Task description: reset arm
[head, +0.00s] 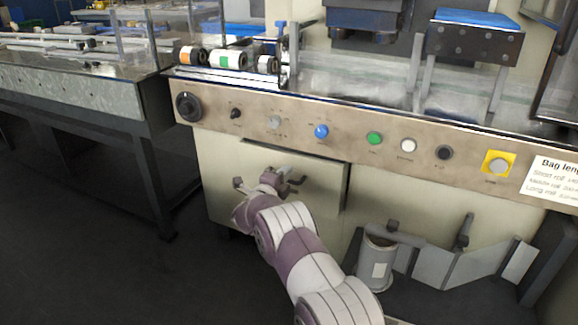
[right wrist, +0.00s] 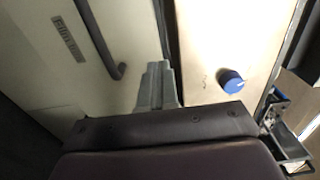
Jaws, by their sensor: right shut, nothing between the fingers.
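My right arm reaches up from the bottom of the head view, and its gripper (head: 272,178) is in front of the cream cabinet panel (head: 315,178), below the row of controls. In the right wrist view the grey fingers (right wrist: 157,84) are together with nothing between them. They point at the gap between a pale labelled panel (right wrist: 55,50) and the control strip. A dark handle (right wrist: 105,45) on that panel is left of the fingers, apart from them. My left gripper is in neither view.
The machine's control strip carries a black rotary knob (head: 188,107), a blue knob (head: 321,131), a green button (head: 375,138) and a yellow-backed button (head: 498,164). Film rolls (head: 228,59) lie on the ledge above. A grey cylinder (head: 375,262) stands low right. Dark floor (head: 90,240) is clear at left.

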